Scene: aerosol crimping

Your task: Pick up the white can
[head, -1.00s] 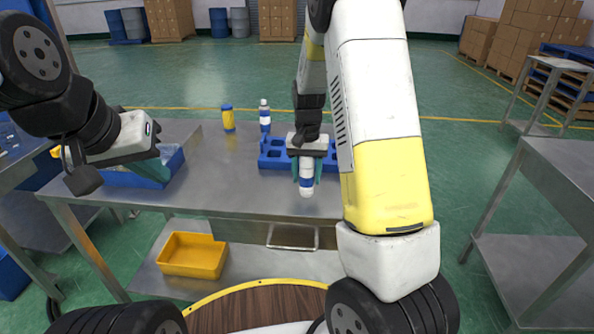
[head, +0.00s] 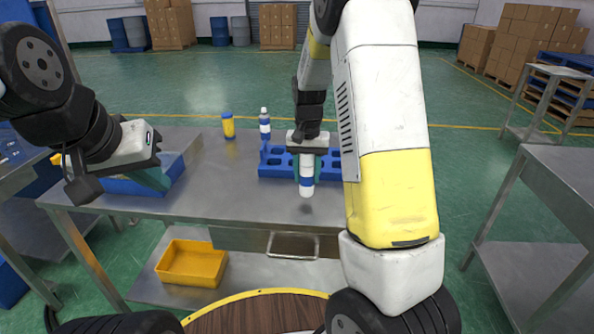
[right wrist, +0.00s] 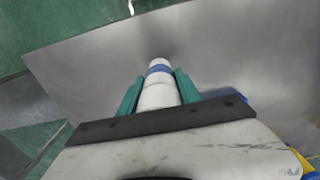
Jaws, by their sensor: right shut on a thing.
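The white can (head: 306,180) has a blue band and hangs below my right gripper (head: 306,168), in front of the blue rack. My right gripper is shut on it; in the right wrist view the can (right wrist: 160,92) sits between the two teal fingers (right wrist: 157,90). I cannot tell from these views whether its lower end touches the table. My left gripper (head: 155,178) is over the blue bin at the left end of the table; the frames do not show clearly whether its fingers are open or shut.
The blue rack (head: 272,158) stands on the steel table (head: 225,180). Behind it stand another white can with a blue band (head: 264,122) and a yellow can with a blue top (head: 228,127). The blue bin (head: 178,170) is at left. A yellow tray (head: 192,264) sits on the lower shelf.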

